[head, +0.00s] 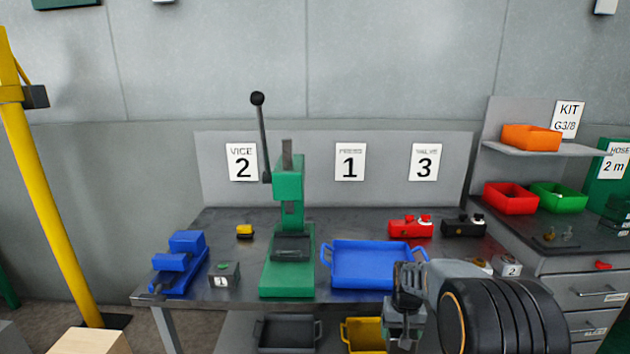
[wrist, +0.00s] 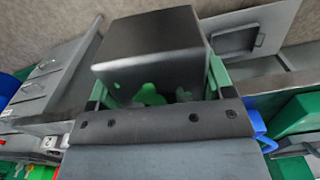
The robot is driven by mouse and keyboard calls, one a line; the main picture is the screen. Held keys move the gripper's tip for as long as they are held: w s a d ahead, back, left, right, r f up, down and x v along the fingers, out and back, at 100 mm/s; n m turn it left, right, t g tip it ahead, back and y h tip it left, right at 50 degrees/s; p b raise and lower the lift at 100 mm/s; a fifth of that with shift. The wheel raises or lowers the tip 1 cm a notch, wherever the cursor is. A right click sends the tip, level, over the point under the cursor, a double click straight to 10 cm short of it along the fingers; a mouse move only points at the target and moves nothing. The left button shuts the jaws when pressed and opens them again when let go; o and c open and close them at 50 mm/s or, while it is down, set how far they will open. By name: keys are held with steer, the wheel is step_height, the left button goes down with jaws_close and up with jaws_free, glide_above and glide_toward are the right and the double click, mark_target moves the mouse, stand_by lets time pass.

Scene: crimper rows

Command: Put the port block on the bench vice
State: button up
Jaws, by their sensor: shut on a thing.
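My gripper (head: 405,300) is in front of the bench's front edge, right of centre in the head view. It is shut on a dark grey block, which I take to be the port block; the block (wrist: 150,45) fills the upper middle of the wrist view between green fingertips (wrist: 157,88). Green marks show on its near face. In the head view the port block (head: 402,334) shows only in part below the fingers. The blue bench vice (head: 180,262) stands at the bench's left end, under the sign VICE 2, far left of my gripper. Its jaw gap is hard to make out.
A green press (head: 288,275) with a tall lever stands between my gripper and the vice. A small grey block marked 1 (head: 224,274) sits right of the vice, a yellow item (head: 244,231) behind. A blue tray (head: 372,282) and red valve (head: 408,229) are behind my gripper.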

steer(key=s+a+f, duration=0.2)
steer(key=f, duration=0.5)
steer(key=s+a+f+n, duration=0.1)
steer(key=s+a+f, duration=0.2)
steer(key=f, duration=0.4)
steer(key=shift+f, duration=0.2)
steer(key=shift+a, duration=0.1)
